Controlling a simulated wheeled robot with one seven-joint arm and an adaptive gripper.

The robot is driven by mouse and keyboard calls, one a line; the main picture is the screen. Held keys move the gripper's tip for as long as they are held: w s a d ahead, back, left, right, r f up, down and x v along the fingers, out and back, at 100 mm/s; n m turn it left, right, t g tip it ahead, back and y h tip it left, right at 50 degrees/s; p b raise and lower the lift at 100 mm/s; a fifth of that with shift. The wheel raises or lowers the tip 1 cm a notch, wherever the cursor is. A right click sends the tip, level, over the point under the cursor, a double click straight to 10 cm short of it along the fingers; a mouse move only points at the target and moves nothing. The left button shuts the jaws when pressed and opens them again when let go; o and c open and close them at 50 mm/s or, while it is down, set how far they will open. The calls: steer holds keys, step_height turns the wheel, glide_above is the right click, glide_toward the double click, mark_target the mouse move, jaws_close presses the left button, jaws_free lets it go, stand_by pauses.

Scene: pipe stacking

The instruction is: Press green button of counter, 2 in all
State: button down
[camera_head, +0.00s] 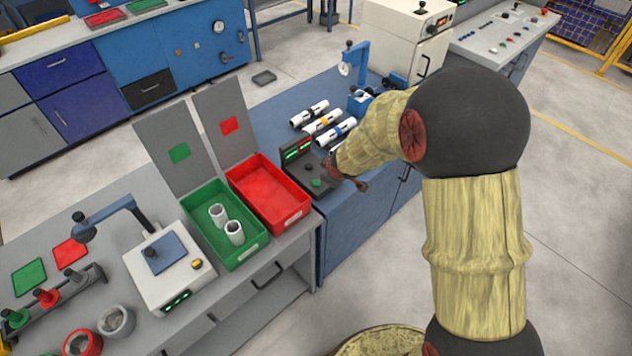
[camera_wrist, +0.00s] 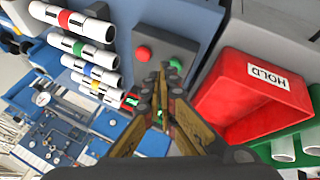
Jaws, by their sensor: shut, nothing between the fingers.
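The counter (camera_head: 291,180) is a dark box with a lit green display (camera_head: 298,149), on the blue bench to the right of the red bin. Its green button (camera_head: 316,183) shows near the front. In the wrist view the green button (camera_wrist: 176,63) and a red button (camera_wrist: 143,54) sit on the grey panel (camera_wrist: 160,43). My gripper (camera_wrist: 163,72) is shut and empty, its tips beside the green button and partly overlapping it in the picture. I cannot tell whether they touch. In the head view my gripper (camera_head: 347,178) is just right of the counter.
A red bin (camera_head: 283,210) marked HOLD in the wrist view (camera_wrist: 268,76) stands close beside the counter. A green bin (camera_head: 246,248) holds two white pipes (camera_head: 235,232). Several banded white pipes (camera_head: 322,121) lie behind the counter. A blue stand with a gauge (camera_head: 357,65) is farther back.

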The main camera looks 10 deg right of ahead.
step_height(320, 180, up, 4)
steer(key=r+n+t+y, duration=0.1)
steer(key=n+t+y, duration=0.1)
glide_above(314, 183)
steer(key=shift+f, duration=0.25)
steer(key=shift+f, duration=0.15)
step_height(314, 183, down, 9)
steer(key=b, duration=0.8)
steer(key=shift+r, duration=0.2)
stand_by(0.7)
steer(key=shift+f+b, duration=0.4)
steer(key=shift+b, duration=0.1)
steer(key=shift+f+b, duration=0.4)
steer(key=shift+f, duration=0.05)
stand_by(0.5)
stand_by(0.3)
steer(key=shift+r+p, duration=0.9)
